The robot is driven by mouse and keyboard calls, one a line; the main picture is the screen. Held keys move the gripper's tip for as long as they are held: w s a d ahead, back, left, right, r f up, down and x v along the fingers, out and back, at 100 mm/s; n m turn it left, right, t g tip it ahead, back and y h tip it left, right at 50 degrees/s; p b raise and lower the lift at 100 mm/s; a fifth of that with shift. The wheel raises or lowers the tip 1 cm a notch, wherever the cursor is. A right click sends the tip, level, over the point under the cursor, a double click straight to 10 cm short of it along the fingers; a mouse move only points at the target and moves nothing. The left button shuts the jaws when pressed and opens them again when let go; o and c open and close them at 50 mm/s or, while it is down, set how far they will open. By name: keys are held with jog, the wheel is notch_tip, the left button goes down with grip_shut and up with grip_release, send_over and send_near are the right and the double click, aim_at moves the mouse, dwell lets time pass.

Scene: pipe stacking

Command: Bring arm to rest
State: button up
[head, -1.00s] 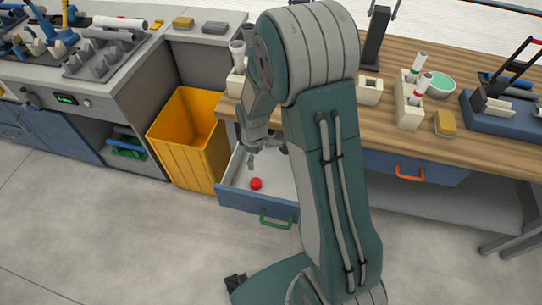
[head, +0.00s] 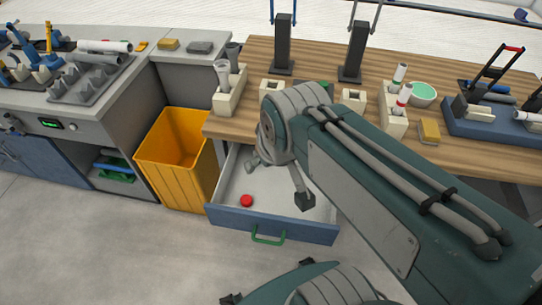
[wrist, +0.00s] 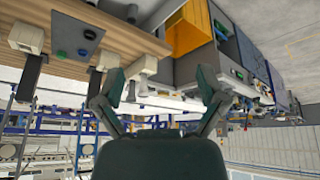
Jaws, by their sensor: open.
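My arm (head: 385,185) is folded back low across the right of the head view, its elbow near the workbench front. My gripper (wrist: 160,90) is open in the wrist view, two dark green fingers spread apart with nothing held between them. In the head view the gripper is partly hidden by the arm; a dark finger part shows over the open drawer (head: 222,216). A red ball (head: 246,200) lies on the drawer floor at its left, apart from the gripper.
The blue drawer stands pulled out by its green handle (head: 268,239). A yellow bin (head: 180,160) stands left of it. The floor at front left is clear.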

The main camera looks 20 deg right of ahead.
jog(key=s, duration=0.1)
jog(key=s+r+m, duration=0.1)
jog(key=s, duration=0.1)
jog(key=shift+t, duration=0.3)
